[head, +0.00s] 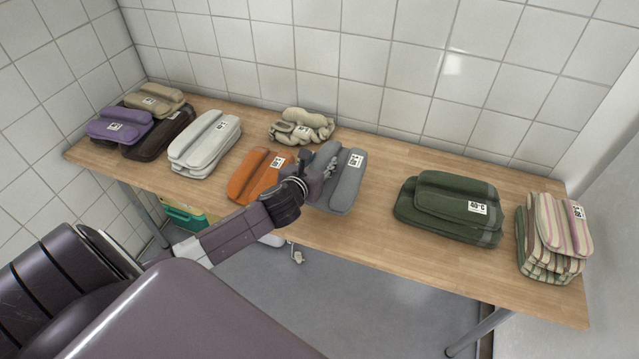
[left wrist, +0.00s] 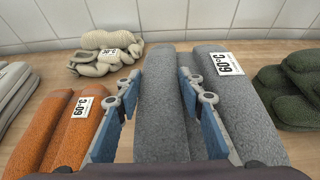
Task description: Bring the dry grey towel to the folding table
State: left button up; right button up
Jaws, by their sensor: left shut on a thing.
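The grey towel (head: 347,184) lies folded in thick rolls on the wooden table (head: 375,230), with a white 60°C tag. My left gripper (head: 322,168) reaches in from the front left and covers part of it. In the left wrist view the fingers (left wrist: 164,92) stand on either side of one roll of the grey towel (left wrist: 163,128), shut on it. The tagged roll (left wrist: 235,100) lies outside the right finger. The towel appears to rest on the tabletop. My right gripper is not in view.
An orange towel (head: 252,176) lies close left of the grey one, and a crumpled beige cloth (head: 300,127) behind it. White (head: 205,145), purple (head: 118,124), dark green (head: 447,209) and striped (head: 553,240) textiles also lie here. Bare wood separates grey and green. A tiled wall (head: 360,60) stands behind.

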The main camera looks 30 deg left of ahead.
pick_arm(q)
notch_tip(320, 180, down, 4)
jog(key=shift+f, duration=0.2)
notch_tip(320, 180, down, 4)
jog(key=shift+f+b, duration=0.1)
jog(key=shift+b, duration=0.55)
jog(key=shift+f, duration=0.15)
jog(key=shift+f, duration=0.1)
jog(key=o, duration=1.3)
